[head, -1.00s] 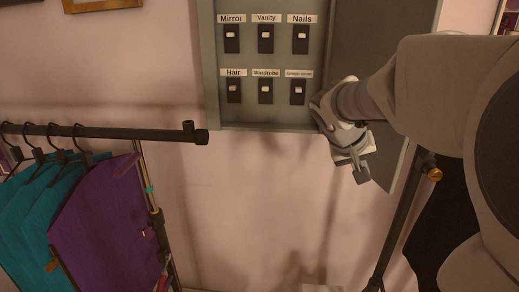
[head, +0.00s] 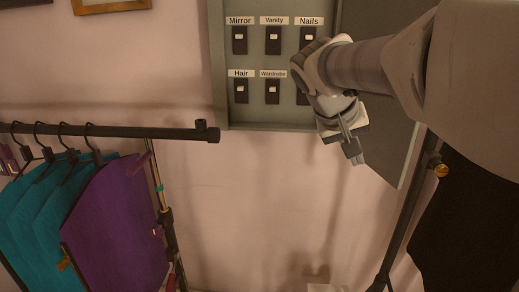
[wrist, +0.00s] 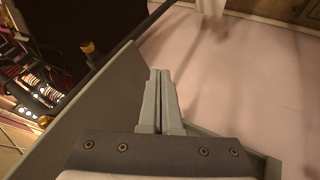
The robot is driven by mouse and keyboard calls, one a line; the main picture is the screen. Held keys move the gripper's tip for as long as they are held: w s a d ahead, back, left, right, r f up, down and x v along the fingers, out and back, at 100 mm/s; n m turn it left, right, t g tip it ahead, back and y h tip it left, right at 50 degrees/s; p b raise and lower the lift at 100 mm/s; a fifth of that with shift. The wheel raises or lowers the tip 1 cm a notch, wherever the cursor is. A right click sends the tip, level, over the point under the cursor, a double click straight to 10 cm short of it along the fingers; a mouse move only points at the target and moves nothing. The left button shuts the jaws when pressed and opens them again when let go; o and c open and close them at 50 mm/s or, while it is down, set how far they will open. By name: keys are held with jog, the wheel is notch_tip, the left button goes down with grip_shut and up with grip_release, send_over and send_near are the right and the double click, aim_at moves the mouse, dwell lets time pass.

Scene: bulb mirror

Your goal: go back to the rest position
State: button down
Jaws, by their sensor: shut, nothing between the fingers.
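My gripper (head: 354,152) is in front of the lower right part of the switch panel (head: 256,62) in the head view, pointing downward. Its two fingers are together and empty. In the wrist view the gripper (wrist: 161,75) also shows shut, with the grey panel door (wrist: 110,90) close on its left. My arm and gripper hide the lower right switch and its label. The labels Mirror, Vanity, Nails, Hair and Wardrobe are readable.
The open panel door (head: 375,150) hangs behind my arm. A clothes rail (head: 110,132) with teal and purple garments stands at the left. A dark garment (head: 465,225) hangs at the right. The wall below the panel (head: 255,210) is clear.

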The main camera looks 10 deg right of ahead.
jog(key=s+a+f+n+t+y, duration=0.1)
jog(key=s+a+f+n+y, duration=0.1)
jog(key=s+a, duration=0.5)
jog(key=s+a+f+n+t+y, duration=0.1)
jog(key=s+a+f+y, duration=0.3)
jog(key=s+a+f, duration=0.3)
jog(key=shift+s+f+n+y, duration=0.3)
jog(key=shift+s+n, duration=0.1)
jog(key=shift+s, duration=0.4)
jog(key=shift+a, duration=0.1)
